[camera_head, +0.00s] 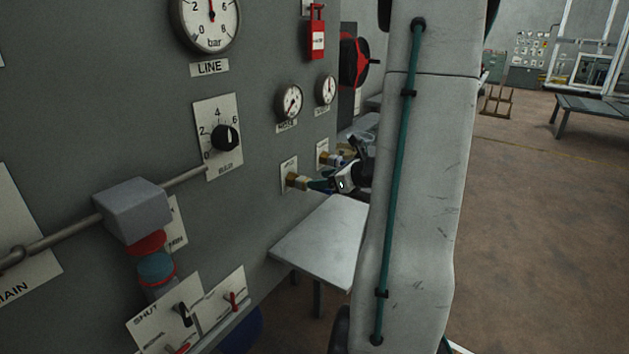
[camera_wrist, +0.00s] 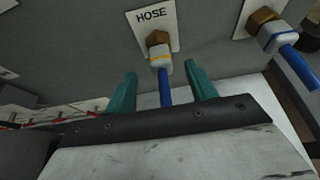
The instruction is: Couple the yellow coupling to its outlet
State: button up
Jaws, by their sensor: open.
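The yellow coupling (camera_wrist: 158,54) is a pale body with a yellow band, on a blue hose. In the wrist view it sits up against the brass outlet (camera_wrist: 157,37) under the HOSE label. I cannot tell whether it is locked on. My gripper (camera_wrist: 160,70) is open, with one teal finger on each side of the blue hose (camera_wrist: 165,88), just short of the coupling. The fingers appear apart from the hose. In the head view the outlet (camera_head: 292,179) shows on the panel, with my gripper (camera_head: 320,184) at it; the coupling is hard to make out there.
A second brass outlet (camera_wrist: 263,19) at the right carries a coupling with a blue band (camera_wrist: 272,38) and its own blue hose (camera_wrist: 300,68). A grey shelf (camera_head: 322,240) stands below the outlets. The panel has gauges, a dial (camera_head: 226,137) and levers (camera_head: 185,314).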

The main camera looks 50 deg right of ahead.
jog(key=v, duration=0.3)
jog(key=shift+s+r, duration=0.15)
jog(key=shift+s, duration=0.2)
dwell(0.4)
jog(key=s+a+n+g+y, duration=0.3)
jog(key=a+n+g, duration=0.2)
jog(key=a+n, duration=0.55)
jog(key=s+a+n+g+y, duration=0.2)
jog(key=a+n+g, duration=0.3)
jog(key=a+n, duration=0.55)
jog(key=s+a+r+n+g+h, duration=0.1)
jog(key=s+a+r+n+h, duration=0.2)
jog(key=a+n, duration=0.4)
jog(key=s+a+r+n+g+h, duration=0.1)
jog(key=s+a+r+n+h, duration=0.2)
jog(key=a+n, duration=0.4)
jog(key=shift+s+a+r, duration=0.4)
jog(key=shift+s+r, duration=0.45)
jog(key=shift+s, duration=0.15)
